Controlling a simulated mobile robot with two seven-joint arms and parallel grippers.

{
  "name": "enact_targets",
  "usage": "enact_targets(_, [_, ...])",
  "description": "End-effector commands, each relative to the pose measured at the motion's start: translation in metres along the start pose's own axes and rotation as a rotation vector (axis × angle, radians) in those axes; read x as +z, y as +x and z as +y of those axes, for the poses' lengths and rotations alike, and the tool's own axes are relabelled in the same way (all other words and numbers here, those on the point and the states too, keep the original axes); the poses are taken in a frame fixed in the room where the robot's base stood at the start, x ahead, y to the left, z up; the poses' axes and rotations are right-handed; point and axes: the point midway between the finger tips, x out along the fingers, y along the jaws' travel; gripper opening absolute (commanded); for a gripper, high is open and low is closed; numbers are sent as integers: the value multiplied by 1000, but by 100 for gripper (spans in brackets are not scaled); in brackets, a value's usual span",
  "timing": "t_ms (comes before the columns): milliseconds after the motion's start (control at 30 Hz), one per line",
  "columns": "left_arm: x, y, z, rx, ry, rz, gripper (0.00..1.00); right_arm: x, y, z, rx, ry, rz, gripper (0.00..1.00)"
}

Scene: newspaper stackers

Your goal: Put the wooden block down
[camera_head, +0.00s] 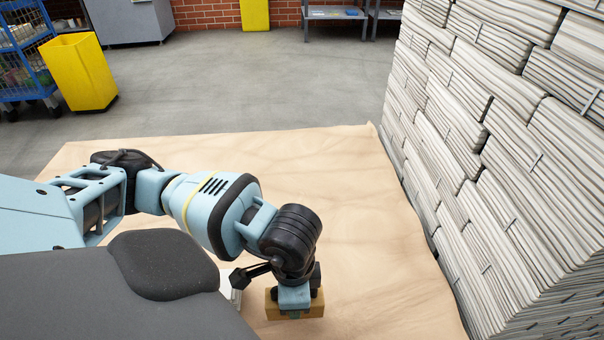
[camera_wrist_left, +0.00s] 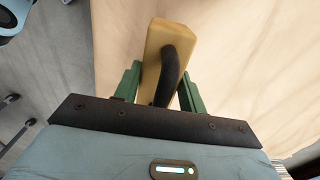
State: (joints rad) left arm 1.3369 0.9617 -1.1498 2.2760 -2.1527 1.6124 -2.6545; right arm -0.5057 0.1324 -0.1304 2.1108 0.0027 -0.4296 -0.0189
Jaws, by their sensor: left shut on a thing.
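The wooden block (camera_head: 312,308) is a small tan block at the lower middle of the head view, under my left gripper (camera_head: 294,312). In the left wrist view the block (camera_wrist_left: 173,38) shows as a long tan piece with a dark curved handle-like part (camera_wrist_left: 168,75) on it. The two green fingers of my left gripper (camera_wrist_left: 160,85) are on either side of it, shut on it. The block is over the tan paper-like sheet (camera_head: 350,240); I cannot tell whether it touches the sheet. My right gripper is not in view.
A tall stack of bundled newspapers (camera_head: 500,150) rises along the sheet's right edge. A yellow bin (camera_head: 82,72) and a blue wire cart (camera_head: 22,50) stand at the far left. Grey shelves (camera_head: 338,14) are at the back wall. The sheet's middle is clear.

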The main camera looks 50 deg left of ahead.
Motion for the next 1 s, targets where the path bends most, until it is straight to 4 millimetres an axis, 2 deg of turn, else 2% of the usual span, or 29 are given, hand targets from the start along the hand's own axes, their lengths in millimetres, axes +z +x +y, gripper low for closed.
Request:
enact_targets(100, [-9, 2, -24, -2, -4, 1, 11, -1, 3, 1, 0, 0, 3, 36])
enact_targets(300, [-17, 5, -44, 0, -1, 0, 11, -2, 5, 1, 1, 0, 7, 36])
enact_targets(533, [-17, 6, -46, 1, 0, 0, 11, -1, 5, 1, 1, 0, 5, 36])
enact_targets(800, [-17, 38, -45, 2, 0, -2, 11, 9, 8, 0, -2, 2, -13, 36])
enact_targets(1000, [-17, 40, -46, 1, 0, 0, 11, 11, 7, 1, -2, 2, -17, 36])
